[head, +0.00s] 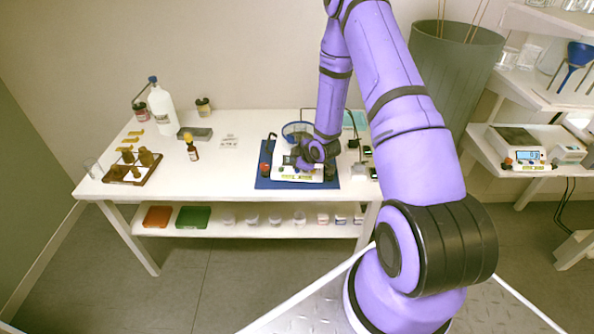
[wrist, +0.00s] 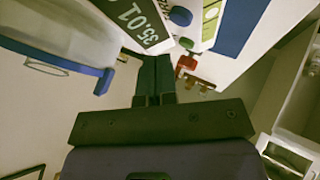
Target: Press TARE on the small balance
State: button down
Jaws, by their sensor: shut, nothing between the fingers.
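The small balance (head: 297,174) is a white unit on a blue mat (head: 262,183) on the white table. In the wrist view its dark display (wrist: 130,22) shows digits that look like 35.01, turned on their side. I cannot read any button label. My gripper (head: 303,162) is over the balance, its fingers pointing down. In the wrist view the fingers (wrist: 154,62) are together and empty, close to the display edge. Whether they touch is unclear.
A blue-rimmed bowl (head: 295,130) stands behind the balance. A small red part (head: 265,169) is left of it. A wooden bottle rack (head: 125,174), a brown dropper bottle (head: 192,151) and a white bottle (head: 160,107) are farther left. Another balance (head: 518,153) stands on the right shelf.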

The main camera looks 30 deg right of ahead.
aim_at(296, 171)
jog(key=shift+f, duration=0.65)
jog(key=shift+f, duration=0.1)
dwell(1.6)
jog(key=shift+f, duration=0.3)
jog(key=shift+f, duration=0.35)
dwell(0.7)
jog(key=shift+r, duration=0.8)
jog(key=shift+r, duration=2.5)
jog(key=shift+r, duration=0.1)
